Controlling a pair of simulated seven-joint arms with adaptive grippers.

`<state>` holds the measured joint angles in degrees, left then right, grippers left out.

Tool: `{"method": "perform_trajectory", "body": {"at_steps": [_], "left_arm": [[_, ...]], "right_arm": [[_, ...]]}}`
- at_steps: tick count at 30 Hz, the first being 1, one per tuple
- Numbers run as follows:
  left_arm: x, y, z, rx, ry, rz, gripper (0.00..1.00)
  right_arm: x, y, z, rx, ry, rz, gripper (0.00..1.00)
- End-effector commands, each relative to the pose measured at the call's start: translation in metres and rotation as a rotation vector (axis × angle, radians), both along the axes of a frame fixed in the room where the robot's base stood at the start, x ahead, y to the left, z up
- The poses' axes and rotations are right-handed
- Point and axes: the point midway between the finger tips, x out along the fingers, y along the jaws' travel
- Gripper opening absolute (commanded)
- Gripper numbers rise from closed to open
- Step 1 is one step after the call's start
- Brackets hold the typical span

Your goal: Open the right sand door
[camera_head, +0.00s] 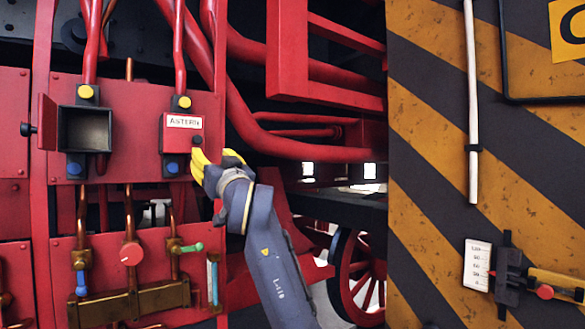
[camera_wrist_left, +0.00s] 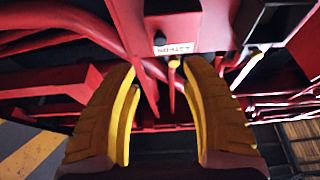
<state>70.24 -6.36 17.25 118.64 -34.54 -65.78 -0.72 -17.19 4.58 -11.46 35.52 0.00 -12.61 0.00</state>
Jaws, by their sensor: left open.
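The right sand door (camera_head: 176,136) is a small red box front with an "ASTERN" label (camera_head: 184,122) and a dark knob (camera_head: 197,141) at its right edge. It looks shut. The door also shows at the top of the left wrist view (camera_wrist_left: 176,30), where the picture appears upside down, with its knob (camera_wrist_left: 159,41) beyond the fingertips. My left gripper (camera_head: 215,157) has yellow fingers spread apart, just right of and slightly below the knob. In the wrist view the gripper (camera_wrist_left: 158,68) is empty between its fingers. My right gripper is not in view.
A left sand box (camera_head: 85,130) stands open, its red door (camera_head: 47,122) swung left. Red pipes (camera_head: 310,148) run right of the panel. Below are valves and a brass manifold (camera_head: 130,303). A striped yellow-black wall (camera_head: 470,120) with a white rod (camera_head: 472,100) fills the right.

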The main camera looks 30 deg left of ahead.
Motion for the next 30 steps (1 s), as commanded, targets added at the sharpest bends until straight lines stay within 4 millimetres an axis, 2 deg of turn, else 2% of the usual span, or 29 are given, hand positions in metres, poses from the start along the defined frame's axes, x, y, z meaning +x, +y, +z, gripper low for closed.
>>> {"method": "perform_trajectory", "body": {"at_steps": [4, 7, 20, 30], "left_arm": [[-0.010, -0.021, -0.011, -0.001, -0.001, -0.003, 0.46], [-0.007, -0.028, 0.003, 0.038, -0.057, -0.034, 0.46], [0.056, -0.061, 0.023, 0.127, -0.082, -0.176, 0.46], [0.107, -0.086, 0.017, 0.174, -0.059, -0.270, 0.46]], "right_arm": [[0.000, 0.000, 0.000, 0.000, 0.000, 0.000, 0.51], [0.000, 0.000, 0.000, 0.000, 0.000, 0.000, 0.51], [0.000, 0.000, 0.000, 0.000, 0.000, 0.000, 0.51], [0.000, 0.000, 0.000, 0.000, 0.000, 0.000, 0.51]]}}
